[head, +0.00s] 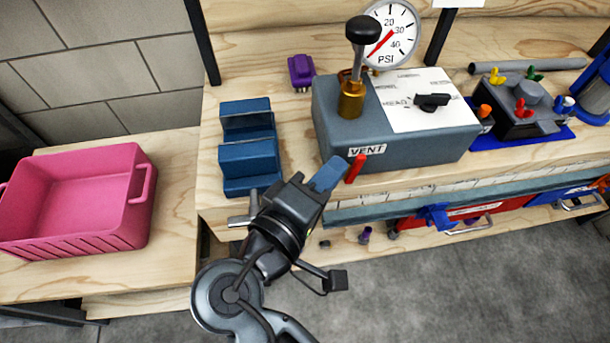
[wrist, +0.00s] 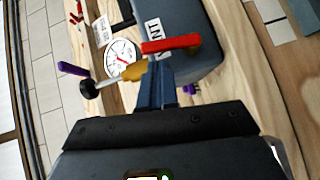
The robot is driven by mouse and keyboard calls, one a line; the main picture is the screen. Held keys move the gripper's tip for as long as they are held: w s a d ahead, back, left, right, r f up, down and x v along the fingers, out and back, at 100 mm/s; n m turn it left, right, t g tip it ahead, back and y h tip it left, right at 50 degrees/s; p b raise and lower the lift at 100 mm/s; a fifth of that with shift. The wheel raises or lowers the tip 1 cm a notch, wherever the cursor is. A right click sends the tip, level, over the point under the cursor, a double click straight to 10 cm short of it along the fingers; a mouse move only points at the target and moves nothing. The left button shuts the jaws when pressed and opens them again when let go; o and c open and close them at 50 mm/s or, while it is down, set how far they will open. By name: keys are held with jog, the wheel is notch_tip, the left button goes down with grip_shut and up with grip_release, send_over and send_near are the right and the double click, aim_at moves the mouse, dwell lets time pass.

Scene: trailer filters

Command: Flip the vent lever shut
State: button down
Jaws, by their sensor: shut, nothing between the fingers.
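The vent lever (head: 355,169) is a small red bar on the front face of the grey box (head: 455,147), just below the VENT label (head: 367,150). In the head view it stands steeply, tilted a little. My gripper (head: 329,173) is shut and empty, its blue fingers just left of the lever. In the wrist view the red lever (wrist: 171,44) lies across the picture just beyond the tips of the shut fingers (wrist: 160,68). I cannot tell whether the fingertips touch it.
A black-knobbed brass plunger (head: 350,100) and a pressure gauge (head: 390,35) rise from the box. A blue stepped block (head: 248,150) stands left of my gripper. A pink bin (head: 75,195) is at the far left. A manifold on a blue mat (head: 520,110) lies right.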

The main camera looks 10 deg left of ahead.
jog(key=shift+w+d+f, duration=0.1)
jog(key=shift+w+d, duration=0.05)
jog(key=shift+d, duration=0.35)
